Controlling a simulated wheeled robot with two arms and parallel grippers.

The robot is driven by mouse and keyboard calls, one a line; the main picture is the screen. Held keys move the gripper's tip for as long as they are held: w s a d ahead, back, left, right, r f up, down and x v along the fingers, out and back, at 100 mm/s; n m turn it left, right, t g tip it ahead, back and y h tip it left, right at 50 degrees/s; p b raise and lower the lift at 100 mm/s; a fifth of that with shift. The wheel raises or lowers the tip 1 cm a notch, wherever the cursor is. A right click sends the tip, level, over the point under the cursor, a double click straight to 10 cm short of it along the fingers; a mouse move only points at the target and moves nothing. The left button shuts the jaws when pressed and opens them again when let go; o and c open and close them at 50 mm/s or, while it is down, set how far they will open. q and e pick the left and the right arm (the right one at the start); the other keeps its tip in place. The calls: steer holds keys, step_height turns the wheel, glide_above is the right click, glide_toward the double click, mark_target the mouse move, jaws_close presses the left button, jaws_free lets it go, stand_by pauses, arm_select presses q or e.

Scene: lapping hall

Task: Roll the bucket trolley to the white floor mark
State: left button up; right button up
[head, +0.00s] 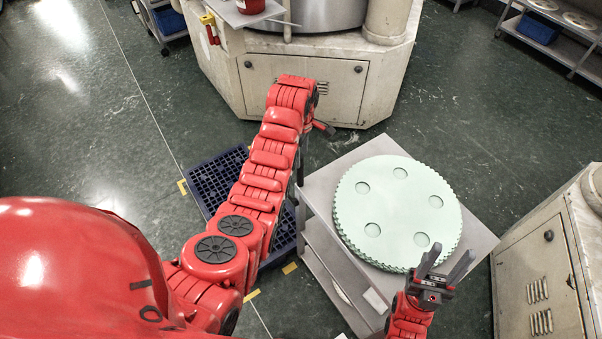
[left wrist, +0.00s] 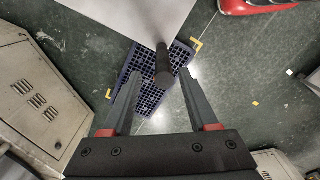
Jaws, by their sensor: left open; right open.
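A grey two-level trolley (head: 318,190) stands right of centre in the head view, bearing a stack of pale green toothed discs (head: 395,212). I see no bucket on it. My left gripper (head: 300,165) points down by the trolley's far left corner, its fingers mostly hidden by my arm. In the left wrist view its open fingers are on either side of a dark round handle (left wrist: 163,66), with gaps; I cannot tell if they touch it. My right gripper (head: 447,263) is open and empty near the discs' front edge. I cannot make out a white floor mark for certain.
A dark blue pallet (head: 213,182) lies on the floor left of the trolley, with yellow corner marks (head: 182,187). A large beige machine (head: 305,85) stands behind, and a beige cabinet (head: 545,265) at right. The green floor at left (head: 70,120) is clear.

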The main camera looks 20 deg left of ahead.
arm_select(q)
steer(key=f, duration=0.2)
steer(key=f+p, duration=0.1)
steer(key=f, duration=0.1)
steer(key=f+p, duration=0.1)
steer(key=f, duration=0.1)
steer(key=shift+s, duration=0.3)
jaws_close()
steer(key=shift+w, duration=0.1)
stand_by(1.1)
